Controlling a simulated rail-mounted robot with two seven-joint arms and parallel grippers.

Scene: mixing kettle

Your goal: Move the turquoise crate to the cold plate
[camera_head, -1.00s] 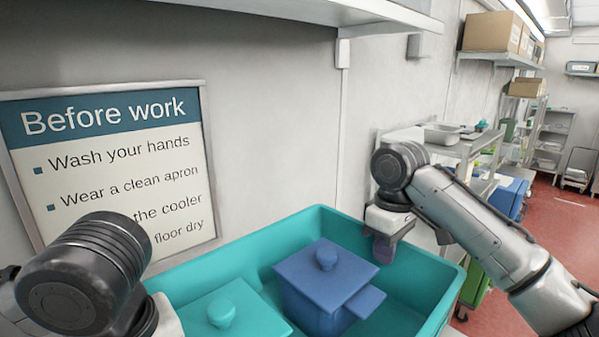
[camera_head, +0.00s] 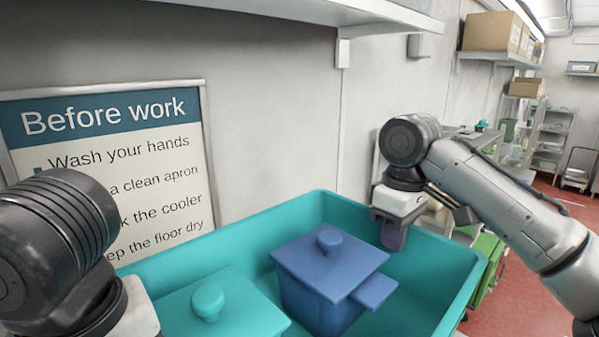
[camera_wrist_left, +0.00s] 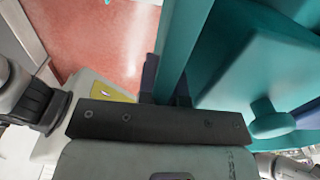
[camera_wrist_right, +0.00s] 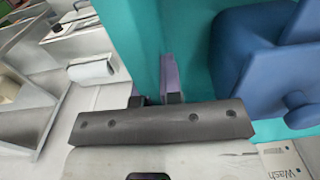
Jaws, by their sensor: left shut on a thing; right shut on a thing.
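The turquoise crate (camera_head: 438,272) fills the lower middle of the head view. It holds a blue lidded pot (camera_head: 325,283) and a turquoise lidded container (camera_head: 245,308). My right gripper (camera_head: 394,226) is shut on the crate's right part, one finger inside; in the right wrist view its fingers (camera_wrist_right: 158,97) straddle the crate wall (camera_wrist_right: 134,45). My left gripper's fingers (camera_wrist_left: 166,98) are shut on the opposite crate wall (camera_wrist_left: 182,42) in the left wrist view. In the head view the left fingers are hidden below the frame. I cannot make out the cold plate.
A "Before work" sign (camera_head: 110,170) hangs on the wall at left. A wall shelf (camera_head: 310,12) is overhead. Shelves with boxes (camera_head: 495,38) line the right wall, and a green bin (camera_head: 484,262) stands right of the crate.

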